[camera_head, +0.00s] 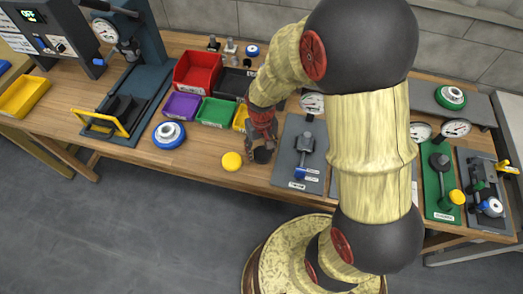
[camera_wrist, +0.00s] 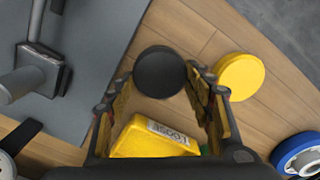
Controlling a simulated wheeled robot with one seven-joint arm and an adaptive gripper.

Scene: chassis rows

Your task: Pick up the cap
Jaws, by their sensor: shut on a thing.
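A round black cap (camera_wrist: 159,71) sits between the fingertips of my gripper (camera_wrist: 160,82) in the wrist view, with a finger against each side. In the head view, the black cap (camera_head: 263,156) shows at the lower end of my gripper (camera_head: 262,145), above the wooden bench near its front edge. I cannot tell whether it still touches the bench. A similar round yellow cap (camera_head: 231,161) lies on the bench just left of my gripper.
A yellow bin labelled LOOSE (camera_wrist: 152,140) lies below the fingers in the wrist view. Red (camera_head: 197,71), purple (camera_head: 181,106) and green (camera_head: 215,112) bins stand to the left. A blue-and-white round part (camera_head: 169,134) sits near the front edge. A grey gauge board (camera_head: 287,168) is close on the right.

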